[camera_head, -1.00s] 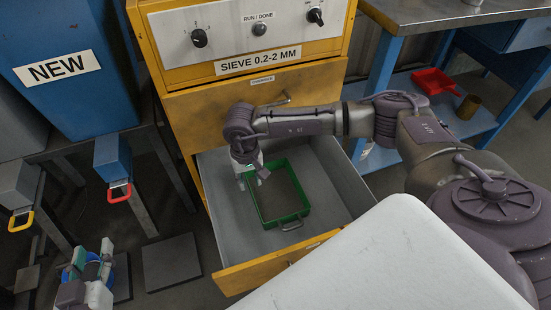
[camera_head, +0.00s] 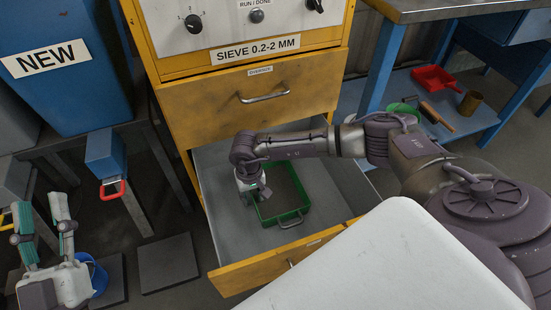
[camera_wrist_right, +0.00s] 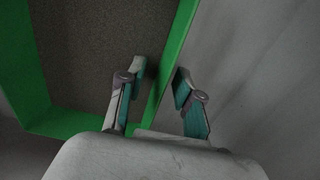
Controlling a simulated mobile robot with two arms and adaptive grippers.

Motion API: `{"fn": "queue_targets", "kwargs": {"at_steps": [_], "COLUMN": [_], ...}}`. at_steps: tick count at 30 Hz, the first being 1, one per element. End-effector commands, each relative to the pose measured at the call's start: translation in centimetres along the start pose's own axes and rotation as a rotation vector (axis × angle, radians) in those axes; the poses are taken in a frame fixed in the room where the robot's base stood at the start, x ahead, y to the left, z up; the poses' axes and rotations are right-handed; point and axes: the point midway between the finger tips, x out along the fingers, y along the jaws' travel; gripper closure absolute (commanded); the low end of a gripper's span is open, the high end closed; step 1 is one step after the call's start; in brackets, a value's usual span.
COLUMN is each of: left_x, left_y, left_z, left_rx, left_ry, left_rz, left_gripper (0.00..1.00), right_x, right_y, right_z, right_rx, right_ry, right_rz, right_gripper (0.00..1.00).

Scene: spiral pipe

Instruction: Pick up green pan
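The green pan (camera_head: 291,218) is a rectangular tray with green walls and a metal handle, lying in the open lower drawer (camera_head: 229,239). A grey-brown granular surface fills its floor in the right wrist view (camera_wrist_right: 95,50). My right gripper (camera_head: 257,193) is at the pan's left wall. In the right wrist view its two fingers (camera_wrist_right: 160,85) stand apart on either side of the green wall, one inside the pan and one outside, with a gap showing. My left gripper (camera_head: 40,240) is at the lower left, fingers spread and empty, away from the drawer.
The yellow cabinet (camera_head: 250,105) labelled SIEVE 0.2-2 MM stands behind the drawer. A blue bin (camera_head: 68,90) marked NEW is at left. A blue bucket (camera_head: 97,275) is beside my left gripper. A red dustpan (camera_head: 437,79) lies on the right shelf.

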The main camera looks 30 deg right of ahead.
Motion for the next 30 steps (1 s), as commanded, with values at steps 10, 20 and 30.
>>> {"fn": "queue_targets", "kwargs": {"at_steps": [10, 20, 30], "left_x": [0.0, 0.0, 0.0], "left_y": [0.08, 0.08, 0.08], "left_z": [-0.63, -0.58, -0.56], "left_rx": [-0.002, -0.001, -0.002], "left_ry": [0.036, 0.034, 0.033], "left_rz": [0.001, 0.001, 0.001], "left_gripper": [0.6, 0.6, 0.6], "right_x": [0.39, 0.38, 0.3], "right_y": [-0.03, -0.03, -0.1], "right_z": [0.01, 0.01, -0.05], "right_rx": [-0.001, -0.001, -0.001], "right_ry": [0.0, 0.0, 0.002], "right_rz": [0.0, 0.0, -0.003], "right_gripper": [0.67, 1.0, 1.0]}}
